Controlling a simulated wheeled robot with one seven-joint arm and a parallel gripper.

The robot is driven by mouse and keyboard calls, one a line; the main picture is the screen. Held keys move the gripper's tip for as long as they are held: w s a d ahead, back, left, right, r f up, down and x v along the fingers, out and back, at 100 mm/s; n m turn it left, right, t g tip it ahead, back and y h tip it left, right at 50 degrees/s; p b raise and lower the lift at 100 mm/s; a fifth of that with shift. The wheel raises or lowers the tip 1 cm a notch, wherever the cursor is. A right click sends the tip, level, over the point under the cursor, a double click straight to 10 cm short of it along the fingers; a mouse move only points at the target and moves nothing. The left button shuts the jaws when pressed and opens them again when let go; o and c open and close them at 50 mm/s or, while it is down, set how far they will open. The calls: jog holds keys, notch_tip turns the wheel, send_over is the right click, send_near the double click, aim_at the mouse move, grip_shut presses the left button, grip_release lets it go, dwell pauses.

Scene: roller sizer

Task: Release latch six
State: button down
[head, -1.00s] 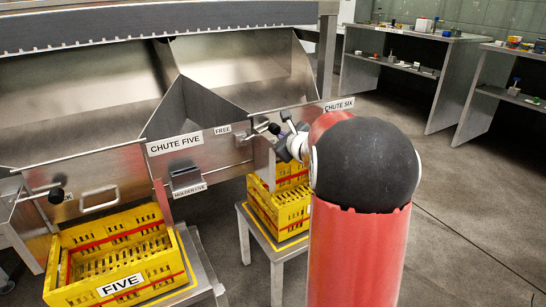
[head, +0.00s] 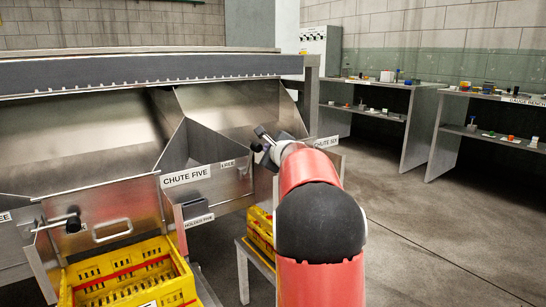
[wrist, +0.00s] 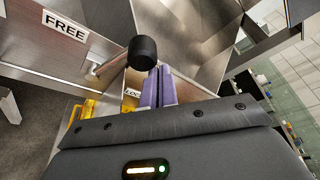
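Latch six shows its black knob (wrist: 142,53) in the wrist view, just beyond and slightly left of my fingertips. A FREE label (wrist: 65,27) is on the metal plate left of it; a partly hidden LOCK label (wrist: 132,93) shows below the knob. My gripper (wrist: 159,72) has its two purple fingers side by side, with no object visible between them. Whether they touch the knob is unclear. In the head view my gripper (head: 263,134) is in front of chute six, right of the FREE label (head: 227,165); my arm hides most of the latch. The CHUTE SIX label (head: 326,142) shows beside my arm.
Chute five's gate (head: 110,212) and black latch knob (head: 73,225) are at the left, above a yellow crate (head: 130,280). Another yellow crate (head: 260,230) stands under chute six, partly behind my arm. Benches stand at the back right; the floor there is clear.

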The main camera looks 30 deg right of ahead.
aim_at(257, 146)
jog(key=shift+a+r+b, duration=0.2)
jog(key=shift+a+r, duration=0.1)
jog(key=shift+a, duration=0.3)
jog(key=shift+a+r+b, duration=0.15)
jog(key=shift+a+r, duration=0.1)
jog(key=shift+a, duration=0.35)
jog(key=shift+a+r, duration=0.1)
jog(key=shift+a, duration=0.45)
